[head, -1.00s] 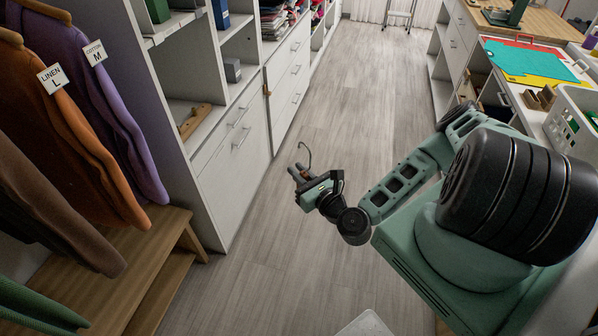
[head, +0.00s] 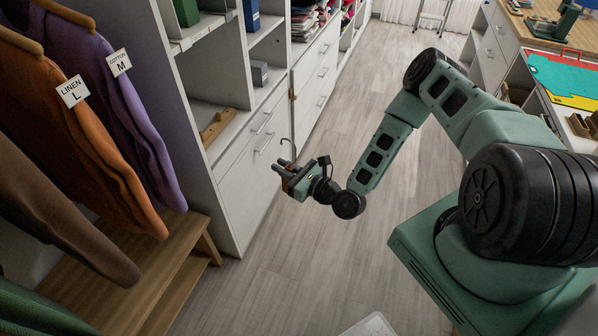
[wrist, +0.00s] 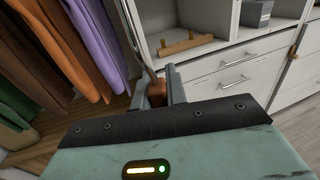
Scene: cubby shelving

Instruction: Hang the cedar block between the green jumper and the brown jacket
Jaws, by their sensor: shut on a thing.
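My gripper (head: 282,166) is shut on the cedar block (wrist: 157,93), a small reddish-brown piece between the fingers in the wrist view. Its thin metal hook (head: 289,147) rises above the fingers in the head view. The brown jacket (head: 55,215) hangs at the left edge of the head view. The green jumper (head: 38,308) hangs at the lower left, nearer than the jacket, and mostly out of frame. Green cloth (wrist: 12,105) also shows at the left of the wrist view. The gripper is well to the right of the garments, over the floor. The rail above both is out of view.
An orange garment (head: 95,150) tagged linen L and a purple garment (head: 130,120) tagged cotton M hang beyond the jacket. A wooden bench (head: 150,285) stands below. White cubby shelving (head: 235,195) rises behind my gripper.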

